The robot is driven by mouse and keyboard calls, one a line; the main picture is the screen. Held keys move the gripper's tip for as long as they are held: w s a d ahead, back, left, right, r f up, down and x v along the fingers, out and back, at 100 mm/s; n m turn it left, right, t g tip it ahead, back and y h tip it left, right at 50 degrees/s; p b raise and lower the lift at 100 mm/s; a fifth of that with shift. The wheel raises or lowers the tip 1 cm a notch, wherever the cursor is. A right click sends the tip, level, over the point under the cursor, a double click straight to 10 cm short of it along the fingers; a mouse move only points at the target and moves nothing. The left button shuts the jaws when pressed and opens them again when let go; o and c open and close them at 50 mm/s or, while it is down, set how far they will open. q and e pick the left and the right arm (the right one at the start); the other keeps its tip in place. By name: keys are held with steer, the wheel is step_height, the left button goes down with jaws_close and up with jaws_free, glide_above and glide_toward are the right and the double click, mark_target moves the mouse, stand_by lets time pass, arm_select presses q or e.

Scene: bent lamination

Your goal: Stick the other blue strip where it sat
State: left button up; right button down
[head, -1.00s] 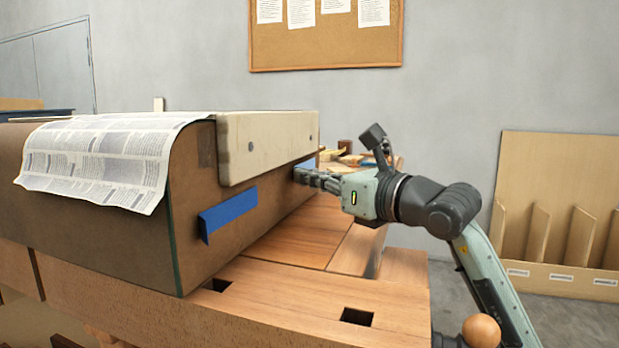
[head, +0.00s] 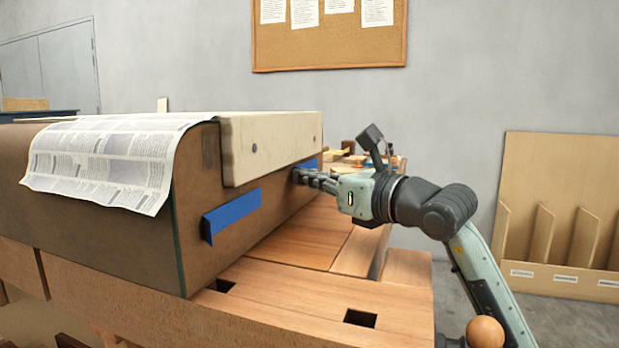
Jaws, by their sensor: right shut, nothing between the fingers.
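One blue strip (head: 231,213) is on the right face of the large brown form (head: 195,240), below the pale wooden batten. Its left end stands a little off the face. Another blue strip (head: 310,163) shows farther back on the same face, near the batten's far end, partly hidden by my right gripper. My right gripper (head: 298,177) is shut and empty, its fingertips at the brown face by this far strip. I cannot tell whether they touch it. My left gripper is out of view.
The batten (head: 270,145) runs along the form's top edge, with printed paper (head: 105,160) draped beside it. The wooden bench (head: 300,290) has square holes and free room in front. Small items lie behind the gripper. A divided rack (head: 560,220) stands at right.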

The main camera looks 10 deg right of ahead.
steer(key=c, duration=2.2)
jaws_free()
steer(key=o, duration=0.6)
steer(key=shift+c, duration=0.2)
steer(key=shift+d, duration=0.1)
steer(key=shift+s+d+f+b, duration=0.1)
steer(key=shift+s+d+b, duration=0.45)
steer(key=shift+s+d, duration=0.45)
steer(key=shift+s+d+b, duration=0.55)
steer(key=shift+d, duration=0.75)
steer(key=shift+s+d, duration=0.4)
steer(key=shift+d, duration=0.1)
